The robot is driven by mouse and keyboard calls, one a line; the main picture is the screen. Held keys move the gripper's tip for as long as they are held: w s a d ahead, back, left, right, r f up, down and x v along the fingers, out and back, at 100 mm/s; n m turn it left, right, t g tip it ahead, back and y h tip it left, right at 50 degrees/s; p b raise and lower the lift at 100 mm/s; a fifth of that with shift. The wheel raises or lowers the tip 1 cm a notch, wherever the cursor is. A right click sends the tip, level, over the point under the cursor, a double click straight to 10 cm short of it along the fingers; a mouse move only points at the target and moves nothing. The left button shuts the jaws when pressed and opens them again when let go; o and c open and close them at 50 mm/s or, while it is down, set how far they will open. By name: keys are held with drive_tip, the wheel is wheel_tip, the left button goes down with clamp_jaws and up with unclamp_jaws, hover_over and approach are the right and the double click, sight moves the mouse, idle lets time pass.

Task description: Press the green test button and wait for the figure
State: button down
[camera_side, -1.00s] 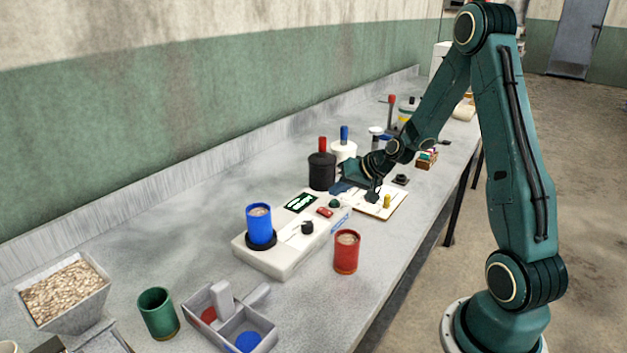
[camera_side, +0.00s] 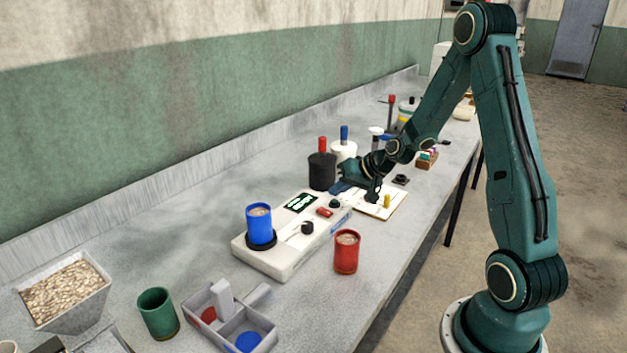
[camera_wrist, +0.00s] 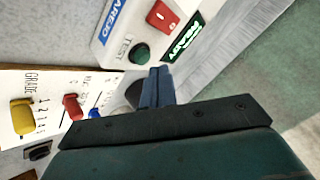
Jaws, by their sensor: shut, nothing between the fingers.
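The green test button (camera_wrist: 139,53) sits on the white meter (camera_side: 268,262), beside the printed word TEST. In the side view the button (camera_side: 335,204) is at the meter's far right end. The meter's display (camera_wrist: 183,37) reads READY in the wrist view; in the side view the display (camera_side: 300,203) is too small to read. A blue cup of grain (camera_side: 259,222) stands in the meter's black ring. My gripper (camera_wrist: 153,72) is shut and empty, its tips just short of the button in the wrist view. In the side view my gripper (camera_side: 372,197) is beyond the meter's right end.
A red rocker switch (camera_wrist: 162,16) is close to the button. A grade board (camera_wrist: 40,105) with coloured pegs lies beside the meter. A red cup of grain (camera_side: 346,252) stands in front. Black and white canisters (camera_side: 321,172) stand behind. A green cup (camera_side: 158,313) is at the left.

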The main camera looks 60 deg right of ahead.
drive_tip(key=shift+f, duration=0.9)
idle(1.2)
drive_tip(key=shift+r, duration=0.85)
drive_tip(key=shift+r, duration=0.15)
wheel_tip(320, 180, up, 5)
drive_tip(key=shift+f, duration=0.1)
idle(0.6)
idle(0.6)
